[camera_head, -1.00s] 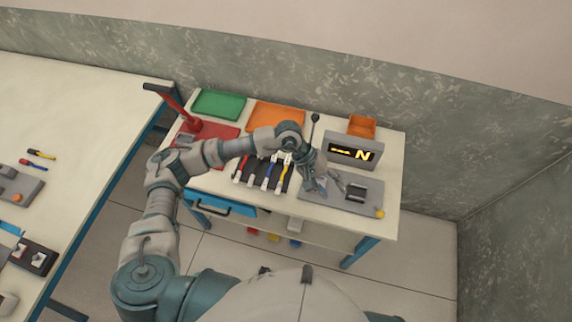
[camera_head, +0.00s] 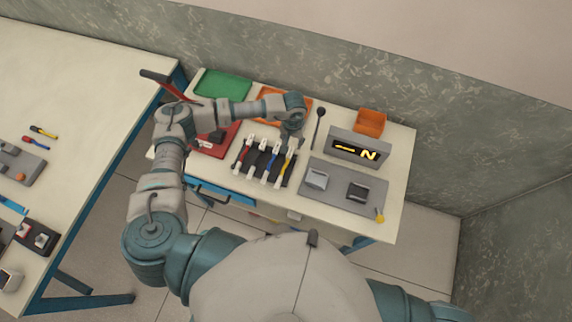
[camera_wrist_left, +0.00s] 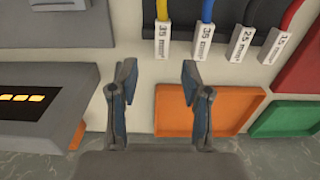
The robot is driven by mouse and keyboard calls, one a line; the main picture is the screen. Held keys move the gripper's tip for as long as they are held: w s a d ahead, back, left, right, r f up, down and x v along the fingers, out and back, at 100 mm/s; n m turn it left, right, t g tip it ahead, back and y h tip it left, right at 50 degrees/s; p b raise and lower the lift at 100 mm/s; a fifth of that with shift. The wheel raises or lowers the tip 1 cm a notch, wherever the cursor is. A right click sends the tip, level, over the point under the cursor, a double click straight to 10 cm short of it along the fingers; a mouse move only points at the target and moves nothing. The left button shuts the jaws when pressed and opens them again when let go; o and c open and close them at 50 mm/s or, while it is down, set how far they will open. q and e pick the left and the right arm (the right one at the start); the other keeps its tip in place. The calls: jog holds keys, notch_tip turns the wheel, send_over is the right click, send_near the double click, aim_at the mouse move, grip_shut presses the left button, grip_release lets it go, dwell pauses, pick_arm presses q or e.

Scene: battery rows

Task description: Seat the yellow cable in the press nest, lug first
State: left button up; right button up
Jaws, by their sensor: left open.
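The yellow cable (camera_head: 291,161) lies at the right end of a row of cables on a dark rack. In the left wrist view the yellow cable (camera_wrist_left: 161,10) hangs above a white tag reading 35 mm². My left gripper (camera_wrist_left: 158,75) is open and empty, its two fingers apart just below that tag. In the head view my left gripper (camera_head: 292,133) is over the far end of the row, its fingertips hard to make out. The red press (camera_head: 207,146) with its long lever stands left of the cables, partly behind my arm; its nest is not clear. My right gripper is not seen.
Red, black and blue (camera_head: 270,163) cables lie beside the yellow one. Orange (camera_wrist_left: 215,110) and green (camera_wrist_left: 287,118) trays are behind. A grey display box (camera_head: 357,147) and a grey fixture plate (camera_head: 335,189) stand at the right.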

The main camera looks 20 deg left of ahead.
aim_at(290, 151)
pick_arm(q)
jog(key=shift+s+f, duration=0.15)
jog(key=shift+f, duration=0.4)
jog(key=f, duration=0.1)
jog(key=f+p, duration=0.1)
jog(key=f, duration=0.3)
jog(key=shift+s+a, duration=0.1)
jog(key=shift+a, duration=0.25)
jog(key=shift+d, duration=0.15)
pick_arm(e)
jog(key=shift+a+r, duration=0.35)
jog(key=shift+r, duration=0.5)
pick_arm(q)
jog(key=shift+d, duration=0.1)
jog(key=c, duration=0.7)
grip_shut()
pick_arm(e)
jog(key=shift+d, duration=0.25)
